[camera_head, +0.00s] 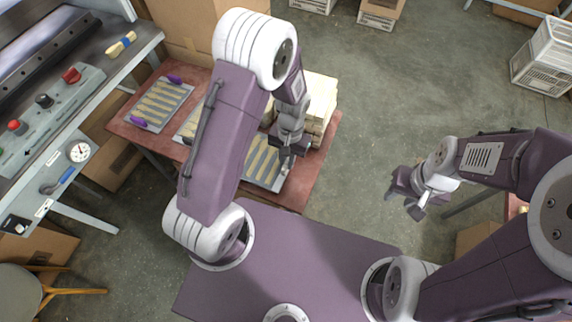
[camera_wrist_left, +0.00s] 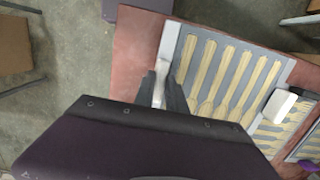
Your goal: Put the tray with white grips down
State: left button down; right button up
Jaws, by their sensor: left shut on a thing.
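The tray with white grips (camera_wrist_left: 213,88) is grey and holds a row of pale wooden spoons. It also shows in the head view (camera_head: 273,180), partly hidden by my left arm. My left gripper (camera_head: 287,160) is shut on its near white grip (camera_wrist_left: 160,82). The other white grip (camera_wrist_left: 282,106) is free at the opposite side. The tray is over the reddish table (camera_wrist_left: 136,50), close to its surface; I cannot tell whether it touches. My right gripper (camera_head: 405,202) looks open and empty, off to the right, away from the table.
A tray with purple grips (camera_head: 162,104) lies on the table's left part. Pale stacked pieces (camera_head: 318,100) stand behind my left gripper. A press with a control panel (camera_head: 45,115) is at the left. A white crate (camera_head: 543,55) stands on the open floor at right.

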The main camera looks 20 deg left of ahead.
pick_arm(q)
notch_tip(320, 180, down, 4)
jog(key=shift+s+r, duration=0.1)
jog(key=shift+r, duration=0.05)
jog(key=shift+f, duration=0.2)
jog(key=c, duration=1.4)
grip_release()
jog(key=shift+f, duration=0.1)
jog(key=shift+o, duration=0.2)
